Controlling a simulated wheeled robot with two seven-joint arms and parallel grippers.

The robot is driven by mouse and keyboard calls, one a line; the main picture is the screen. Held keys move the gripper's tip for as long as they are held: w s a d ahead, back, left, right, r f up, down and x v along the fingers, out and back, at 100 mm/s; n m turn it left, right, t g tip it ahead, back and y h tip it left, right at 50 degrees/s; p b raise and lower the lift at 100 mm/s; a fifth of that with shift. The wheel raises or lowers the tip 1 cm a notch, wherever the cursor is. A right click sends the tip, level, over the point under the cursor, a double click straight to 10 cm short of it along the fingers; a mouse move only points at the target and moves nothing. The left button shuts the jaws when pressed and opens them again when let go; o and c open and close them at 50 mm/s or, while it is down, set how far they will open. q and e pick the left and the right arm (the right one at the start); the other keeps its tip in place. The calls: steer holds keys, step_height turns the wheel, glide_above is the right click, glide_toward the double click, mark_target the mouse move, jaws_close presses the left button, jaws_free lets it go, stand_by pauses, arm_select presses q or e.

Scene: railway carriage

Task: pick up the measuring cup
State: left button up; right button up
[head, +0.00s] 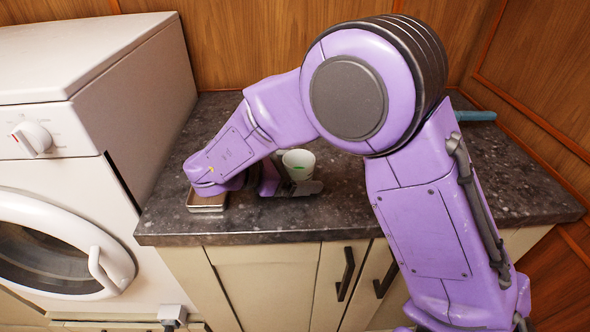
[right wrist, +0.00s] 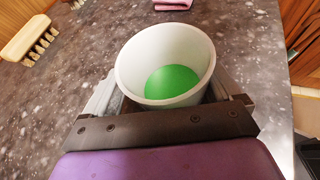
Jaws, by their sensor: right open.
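The measuring cup (head: 299,161) is a white cup standing upright on the dark speckled counter. In the right wrist view the measuring cup (right wrist: 140,80) is large and central, with a green patch inside it. My right gripper (head: 292,187) is low over the counter at the cup. In the right wrist view my right gripper (right wrist: 163,97) is open, with one finger on each side of the cup. The cup hides most of the fingers, so contact cannot be told. My left gripper is out of view.
A small tan-topped item (head: 207,202) lies under my right wrist near the counter's front edge. A teal object (head: 475,116) is at the back right. A white washing machine (head: 95,130) stands left.

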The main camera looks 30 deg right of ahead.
steer(key=shift+s+r, duration=0.1)
steer(key=shift+s, duration=0.05)
steer(key=shift+s+a+r, duration=0.1)
steer(key=shift+a, duration=0.05)
steer(key=shift+c, duration=1.3)
steer(key=shift+a, duration=0.25)
steer(key=c, duration=0.8)
steer(key=shift+d, duration=0.15)
steer(key=shift+r, duration=0.1)
